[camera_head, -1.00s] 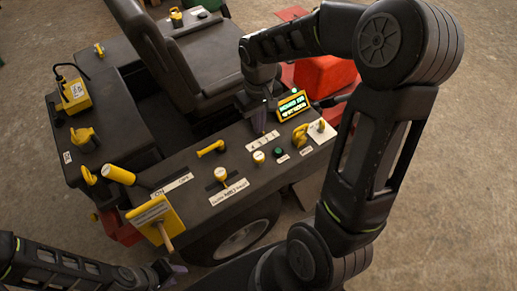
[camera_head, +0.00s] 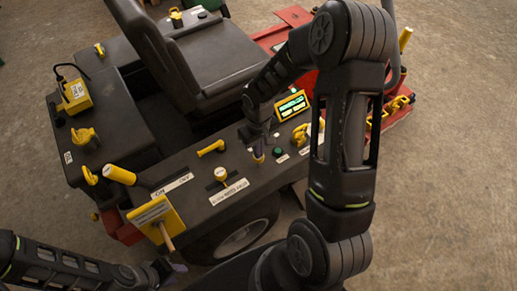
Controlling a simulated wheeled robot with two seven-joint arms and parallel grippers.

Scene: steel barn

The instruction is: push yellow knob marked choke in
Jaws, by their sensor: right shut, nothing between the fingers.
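The dark control panel (camera_head: 198,183) of the riding machine carries several yellow controls; I cannot read a choke marking. A small round yellow knob (camera_head: 258,160) near the panel's right part shows only its edge, as my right gripper (camera_head: 258,149) is directly over it and hides the rest. The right gripper is shut and empty, pointing down; I cannot tell whether it touches the knob. Another round pale yellow knob (camera_head: 221,173) stands to the left by a white label. My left gripper (camera_head: 176,268) is low at the bottom edge, away from the panel; its jaws are unclear.
A lit green display (camera_head: 292,105) stands behind the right gripper. A green button (camera_head: 278,152) and a yellow key-like handle (camera_head: 300,134) are close on its right. A yellow lever (camera_head: 211,148) lies to its left. The black seat (camera_head: 180,50) is behind the panel.

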